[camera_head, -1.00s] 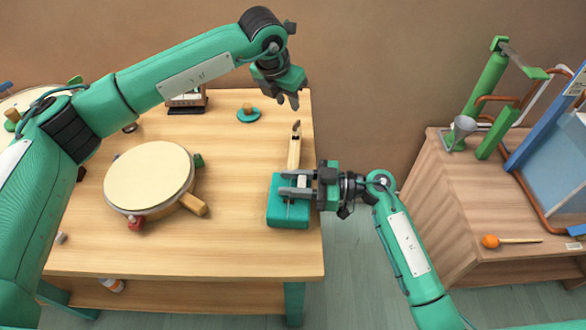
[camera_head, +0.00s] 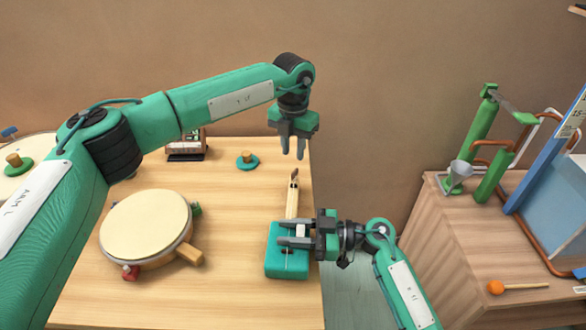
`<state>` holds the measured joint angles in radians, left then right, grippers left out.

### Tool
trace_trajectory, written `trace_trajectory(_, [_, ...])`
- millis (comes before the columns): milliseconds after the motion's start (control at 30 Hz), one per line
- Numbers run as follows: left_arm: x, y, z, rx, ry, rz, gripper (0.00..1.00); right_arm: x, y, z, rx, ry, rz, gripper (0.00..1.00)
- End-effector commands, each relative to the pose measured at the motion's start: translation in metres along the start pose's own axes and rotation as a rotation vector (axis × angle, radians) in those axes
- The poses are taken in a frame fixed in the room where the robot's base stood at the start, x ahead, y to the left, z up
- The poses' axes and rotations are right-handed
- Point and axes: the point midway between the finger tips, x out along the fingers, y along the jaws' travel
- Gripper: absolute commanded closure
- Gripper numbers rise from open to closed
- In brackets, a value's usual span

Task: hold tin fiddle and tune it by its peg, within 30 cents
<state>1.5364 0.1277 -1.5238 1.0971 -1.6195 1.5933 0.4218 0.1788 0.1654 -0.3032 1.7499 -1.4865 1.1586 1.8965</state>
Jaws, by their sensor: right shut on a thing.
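The tin fiddle has a green tin body (camera_head: 287,262) and a pale wooden neck (camera_head: 292,203) that points away toward the wall. It lies near the right edge of the wooden table. A small dark peg (camera_head: 294,177) shows at the neck's far end. My right gripper (camera_head: 290,236) is shut on the fiddle where the neck meets the body, coming from the right.
A round drum (camera_head: 146,228) with a wooden handle lies left of the fiddle. A teal disc with a knob (camera_head: 247,161) and a dark boxed device (camera_head: 186,147) stand behind. At right, a second table holds a funnel (camera_head: 460,173), an orange-headed mallet (camera_head: 497,287) and frames.

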Motion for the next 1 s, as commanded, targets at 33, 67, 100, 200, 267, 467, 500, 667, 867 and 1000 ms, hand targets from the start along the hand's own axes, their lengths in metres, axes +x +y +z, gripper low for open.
trace_trajectory(33, [0.013, 0.0, -0.001, 0.0, 0.004, 0.0, 0.72, 0.0, 0.0, 0.0, 0.0, 0.0, 0.0, 0.98])
trace_trajectory(67, [0.018, 0.0, -0.001, 0.0, 0.003, 0.0, 0.72, 0.0, 0.0, 0.0, 0.0, 0.0, 0.0, 0.98])
trace_trajectory(100, [0.026, 0.0, -0.001, 0.0, 0.002, -0.001, 0.72, 0.0, 0.0, 0.0, 0.0, 0.0, 0.0, 0.98])
trace_trajectory(200, [0.044, 0.0, -0.001, 0.0, 0.001, -0.001, 0.72, 0.0, 0.0, 0.0, 0.0, 0.0, 0.0, 0.98])
trace_trajectory(267, [0.053, 0.0, 0.0, 0.0, 0.001, 0.0, 0.72, 0.0, 0.0, 0.0, 0.0, 0.0, 0.0, 0.98])
trace_trajectory(467, [0.069, 0.0, 0.0, 0.001, -0.001, -0.001, 0.72, 0.0, 0.0, 0.0, 0.0, 0.0, 0.0, 0.98])
trace_trajectory(500, [0.07, 0.0, 0.0, 0.001, -0.001, -0.001, 0.72, 0.0, 0.0, 0.0, 0.0, 0.0, 0.0, 0.98])
trace_trajectory(667, [0.072, 0.0, 0.0, 0.001, -0.001, -0.001, 0.72, 0.0, 0.0, 0.0, 0.0, 0.0, 0.0, 0.98])
trace_trajectory(867, [0.072, 0.0, 0.0, 0.001, -0.001, 0.0, 0.88, 0.0, 0.0, 0.0, 0.0, 0.0, 0.0, 0.98])
trace_trajectory(1000, [0.071, 0.0, 0.0, 0.001, -0.001, 0.0, 1.0, 0.0, 0.0, 0.0, 0.0, 0.0, 0.0, 0.98])
